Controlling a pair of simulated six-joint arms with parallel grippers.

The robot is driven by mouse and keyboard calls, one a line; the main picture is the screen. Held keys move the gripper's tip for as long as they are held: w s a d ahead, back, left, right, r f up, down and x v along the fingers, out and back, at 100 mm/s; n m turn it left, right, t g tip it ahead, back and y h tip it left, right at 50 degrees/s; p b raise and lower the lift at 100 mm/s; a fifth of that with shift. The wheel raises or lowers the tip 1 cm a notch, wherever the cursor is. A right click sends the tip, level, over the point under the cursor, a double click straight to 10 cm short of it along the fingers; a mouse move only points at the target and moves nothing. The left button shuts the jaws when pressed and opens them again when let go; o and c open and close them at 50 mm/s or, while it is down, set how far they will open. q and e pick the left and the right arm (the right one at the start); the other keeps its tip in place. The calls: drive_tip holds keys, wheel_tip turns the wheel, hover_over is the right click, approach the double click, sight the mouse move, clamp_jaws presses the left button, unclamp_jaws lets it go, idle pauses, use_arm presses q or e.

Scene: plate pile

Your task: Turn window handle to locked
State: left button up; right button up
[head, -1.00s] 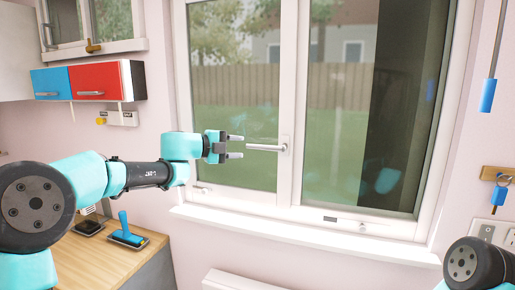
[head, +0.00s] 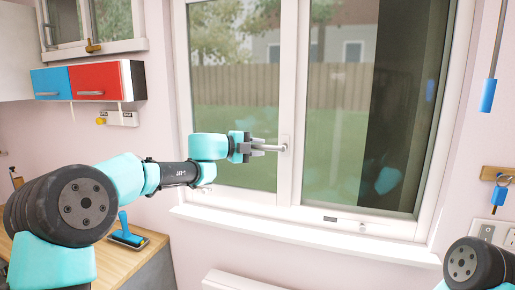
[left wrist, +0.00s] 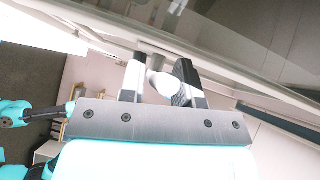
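The window handle (head: 270,147) is a silver lever on the middle upright of the white window frame (head: 285,180). Its lever lies level and points left from its pivot. My left gripper (head: 257,146) is at the lever's free end, with its fingers on either side of it. In the left wrist view the pale, rounded lever (left wrist: 161,82) lies between the two open fingers (left wrist: 163,84), close to the right one. A small gap shows on the left side. My right gripper is out of view; only part of my right arm shows at the lower right.
A white sill (head: 300,232) runs below the window. A blue and red cabinet (head: 88,81) hangs at the left, above a wooden counter (head: 140,258) with a blue-handled tool (head: 126,234). Blue keys (head: 498,195) hang at the right.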

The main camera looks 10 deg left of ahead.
use_arm(q)
clamp_jaws()
